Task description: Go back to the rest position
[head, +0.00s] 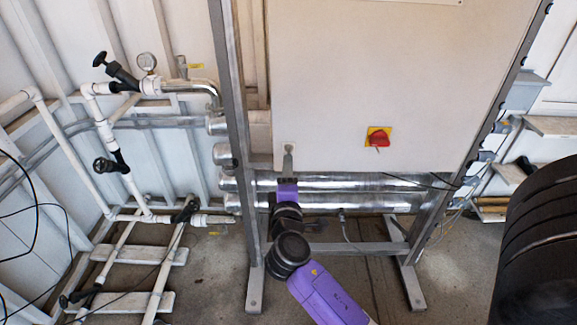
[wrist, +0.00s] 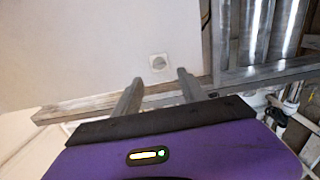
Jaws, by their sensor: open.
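My gripper (head: 288,165) is at the lower left part of the large pale cabinet (head: 360,80) in the head view, at the end of my purple and black arm. In the wrist view, my gripper (wrist: 158,88) shows two grey fingers, apart, with nothing between them. Beyond the fingertips is a small, light square fitting (wrist: 159,63) on the cabinet face. I cannot tell whether the fingers touch the cabinet.
A red and yellow rotary switch (head: 378,138) sits on the cabinet. Shiny metal tubes (head: 350,190) run below it inside a grey frame (head: 233,120). White pipes with black valves (head: 115,165) stand at left. A black ribbed object (head: 540,240) is at right.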

